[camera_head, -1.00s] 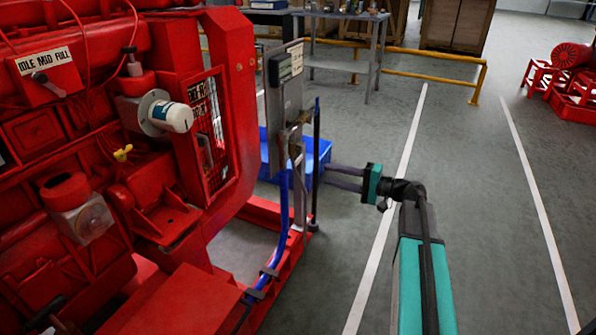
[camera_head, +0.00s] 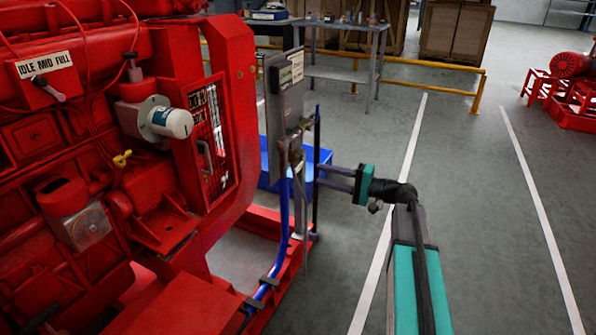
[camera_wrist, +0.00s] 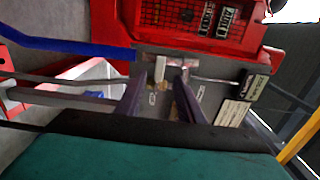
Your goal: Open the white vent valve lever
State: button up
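A small pale piece (camera_wrist: 160,68), which may be the white vent valve lever, shows between my fingertips in the wrist view. A brass-coloured fitting (camera_wrist: 163,86) is just below it, against the grey panel. In the head view the fitting is small beneath the upright grey panel (camera_head: 286,88), and I cannot make out the lever there. My gripper (camera_head: 322,177) reaches in from the right, its fingers by the thin dark post. In the wrist view the fingers (camera_wrist: 159,90) are apart with a clear gap. I cannot tell whether they touch the pale piece.
The red engine (camera_head: 110,150) fills the left. A blue hose (camera_head: 283,225) rises from the red base rail to the panel. A blue bin (camera_head: 320,160) stands behind the panel. A yellow rail (camera_head: 430,58) and a grey table (camera_head: 345,72) are farther back.

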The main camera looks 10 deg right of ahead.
aim_at(300, 169)
jog(key=b+x, duration=0.2)
jog(key=x, duration=0.8)
jog(key=shift+c, duration=0.4)
grip_shut()
